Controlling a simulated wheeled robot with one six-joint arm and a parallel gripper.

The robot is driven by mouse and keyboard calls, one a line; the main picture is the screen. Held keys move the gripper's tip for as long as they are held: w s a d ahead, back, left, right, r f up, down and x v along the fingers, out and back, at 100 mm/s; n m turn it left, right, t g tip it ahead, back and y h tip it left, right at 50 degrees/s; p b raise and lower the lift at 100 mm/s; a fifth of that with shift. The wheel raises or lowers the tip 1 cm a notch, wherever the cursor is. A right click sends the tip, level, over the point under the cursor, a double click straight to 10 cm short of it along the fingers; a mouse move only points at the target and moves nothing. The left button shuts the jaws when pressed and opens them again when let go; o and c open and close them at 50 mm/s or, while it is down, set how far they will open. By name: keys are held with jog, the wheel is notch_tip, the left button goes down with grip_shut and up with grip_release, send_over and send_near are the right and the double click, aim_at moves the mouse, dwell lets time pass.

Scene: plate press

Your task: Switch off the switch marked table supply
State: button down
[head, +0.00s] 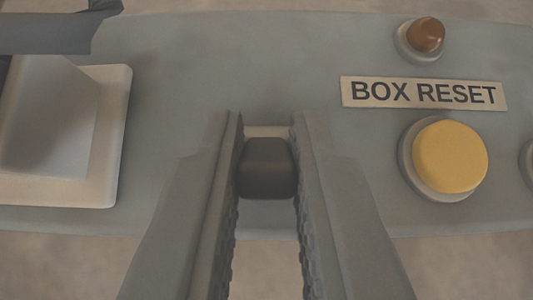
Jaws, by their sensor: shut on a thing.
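My gripper (267,130) reaches over the grey panel (270,65) from the bottom of the head view. Its two ribbed fingers are shut on a dark block-shaped knob (267,168), with one finger on each side. A thin strip of a pale surface shows just behind the knob, between the fingertips. No "table supply" marking can be read in this view, so I cannot tell from a label which control the knob is. The fingers hide the panel on both sides of the knob.
A yellow round button (450,155) stands to the right, under a "BOX RESET" label (424,94). An orange-brown lamp (427,35) is above it. A pale square frame (113,135) with a grey raised part is at left. A dark bar (50,33) crosses the upper left.

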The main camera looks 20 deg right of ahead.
jog(key=shift+s+f, duration=0.1)
jog(key=c, duration=1.4)
grip_release()
jog(key=v, duration=1.7)
jog(key=shift+s+a, duration=0.1)
